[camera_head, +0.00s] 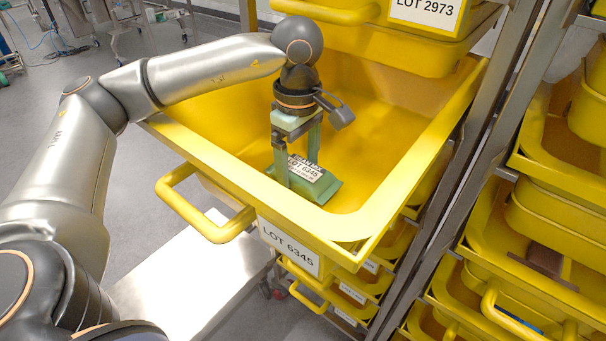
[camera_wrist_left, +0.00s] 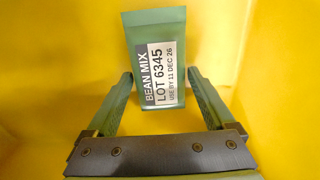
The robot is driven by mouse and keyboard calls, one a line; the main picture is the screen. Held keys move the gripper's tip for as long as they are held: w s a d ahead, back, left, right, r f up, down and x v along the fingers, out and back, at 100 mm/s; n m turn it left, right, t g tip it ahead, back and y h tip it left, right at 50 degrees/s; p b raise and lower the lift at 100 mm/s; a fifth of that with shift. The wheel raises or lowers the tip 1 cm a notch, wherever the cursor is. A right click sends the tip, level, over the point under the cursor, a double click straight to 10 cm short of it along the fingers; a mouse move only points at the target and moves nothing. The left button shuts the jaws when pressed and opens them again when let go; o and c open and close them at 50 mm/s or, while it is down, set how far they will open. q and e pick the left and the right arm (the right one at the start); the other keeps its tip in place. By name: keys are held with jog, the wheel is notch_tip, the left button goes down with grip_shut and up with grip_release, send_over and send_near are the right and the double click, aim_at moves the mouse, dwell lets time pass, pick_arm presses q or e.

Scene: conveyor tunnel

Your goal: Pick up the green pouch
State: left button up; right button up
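The green pouch (camera_head: 311,173) with a white "LOT 6345" label is inside the large yellow tub (camera_head: 405,190), near its front end. In the left wrist view the pouch (camera_wrist_left: 157,58) appears upright, its label reading "BEAN MIX". My left gripper (camera_head: 298,166) reaches down into the tub over the pouch. In the wrist view its two green fingers (camera_wrist_left: 160,75) are spread apart, with the pouch's lower part near and between the fingertips. I cannot tell whether the fingers touch it. My right gripper is not in view.
The tub has a front handle (camera_head: 205,210) and a "LOT 6345" tag (camera_head: 288,247). Another yellow tub tagged "LOT 2973" (camera_head: 428,12) sits above its rear. A metal rack post (camera_head: 480,130) stands to the right, with more stacked tubs beyond. Open floor lies to the left.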

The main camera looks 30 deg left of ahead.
aim_at(299, 166)
pick_arm(q)
jog(key=c, duration=1.2)
jog(key=shift+r, duration=0.15)
notch_tip(299, 166, up, 10)
jog(key=o, duration=1)
grip_shut()
